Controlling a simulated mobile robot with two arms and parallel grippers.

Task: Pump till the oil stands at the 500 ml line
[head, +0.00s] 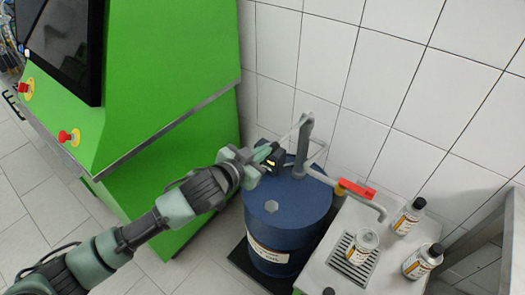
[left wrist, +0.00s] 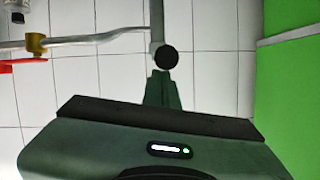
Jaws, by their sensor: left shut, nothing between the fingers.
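A blue drum (head: 285,225) carries a grey hand pump (head: 304,140) with a thin lever sloping down to the left. An outlet pipe (head: 378,210) with a red valve handle (head: 357,190) runs right over a grated tray. A labelled container (head: 362,245) stands on the grate near the pipe's end; its oil level cannot be made out. My left gripper (head: 275,155) is shut and empty at the lever's lower end. In the left wrist view, the closed fingers (left wrist: 161,88) sit just below a round black knob (left wrist: 166,57); contact cannot be told. My right gripper is not in view.
A green machine (head: 150,80) with a dark screen and red buttons stands at left. Two labelled bottles with black caps (head: 409,215) (head: 422,261) stand on the metal bench (head: 325,270) at right. A white tiled wall is close behind the drum.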

